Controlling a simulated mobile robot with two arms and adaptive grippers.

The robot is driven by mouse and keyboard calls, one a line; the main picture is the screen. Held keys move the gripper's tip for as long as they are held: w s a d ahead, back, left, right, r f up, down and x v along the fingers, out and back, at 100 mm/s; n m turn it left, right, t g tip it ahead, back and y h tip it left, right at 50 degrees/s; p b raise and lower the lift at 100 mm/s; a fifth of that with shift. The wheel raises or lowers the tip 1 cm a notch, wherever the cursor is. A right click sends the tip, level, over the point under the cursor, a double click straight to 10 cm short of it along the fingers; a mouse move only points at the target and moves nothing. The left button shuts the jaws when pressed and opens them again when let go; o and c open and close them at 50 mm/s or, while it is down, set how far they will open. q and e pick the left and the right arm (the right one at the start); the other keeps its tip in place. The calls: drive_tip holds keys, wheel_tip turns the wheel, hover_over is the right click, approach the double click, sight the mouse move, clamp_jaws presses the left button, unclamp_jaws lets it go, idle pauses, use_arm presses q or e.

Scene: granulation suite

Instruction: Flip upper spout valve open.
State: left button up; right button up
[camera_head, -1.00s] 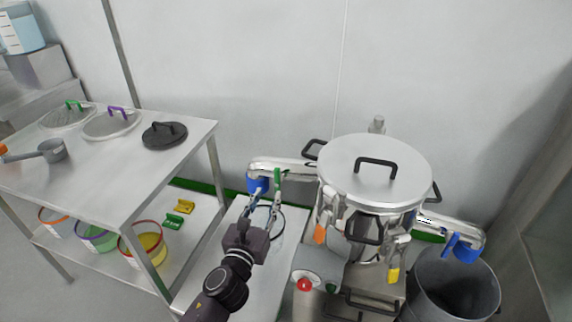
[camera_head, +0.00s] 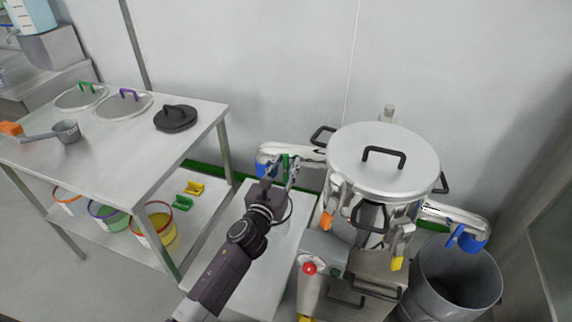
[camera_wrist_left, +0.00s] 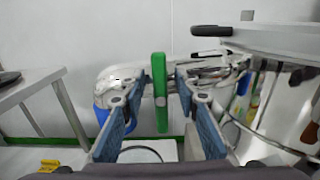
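The upper spout (camera_head: 308,153) sticks out to the left from the lidded steel vessel (camera_head: 342,192), with a blue end (camera_head: 265,168). Its green valve lever (camera_head: 285,163) stands upright; it also shows in the left wrist view (camera_wrist_left: 160,92). My left gripper (camera_head: 280,170) is open at the spout. In the left wrist view its two fingers (camera_wrist_left: 157,98) stand on either side of the lever, with visible gaps, so they do not grip it. How deep the lever sits between them is hard to tell. My right gripper is not in view.
A steel table (camera_head: 105,150) with lids and a scoop stands at left, with coloured buckets below. A low white surface (camera_head: 262,258) lies under my left arm. A lower spout (camera_head: 452,215) and a grey bin (camera_head: 425,295) are at right. A red button (camera_head: 310,268) is in front.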

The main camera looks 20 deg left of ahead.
use_arm(q)
drive_tip(key=shift+c, duration=0.3)
clamp_jaws()
drive_tip(key=shift+a+n, duration=0.1)
drive_tip(key=shift+n, duration=0.6)
drive_tip(key=shift+a+f+n, duration=0.1)
drive_tip(key=shift+a+n, duration=0.05)
drive_tip(key=shift+n, duration=0.95)
drive_tip(key=shift+a+f+n+b, duration=0.15)
drive_tip(key=shift+a+f+n, duration=0.1)
drive_tip(key=shift+n, duration=2.15)
drive_tip(key=shift+a+f+n+b, duration=0.15)
drive_tip(key=shift+f+n+b, duration=0.1)
drive_tip(key=shift+n, duration=2.15)
drive_tip(key=shift+a+f+n+b, duration=0.1)
drive_tip(key=shift+a+f+n, duration=0.15)
drive_tip(key=shift+n, duration=2.15)
drive_tip(key=shift+d, duration=0.1)
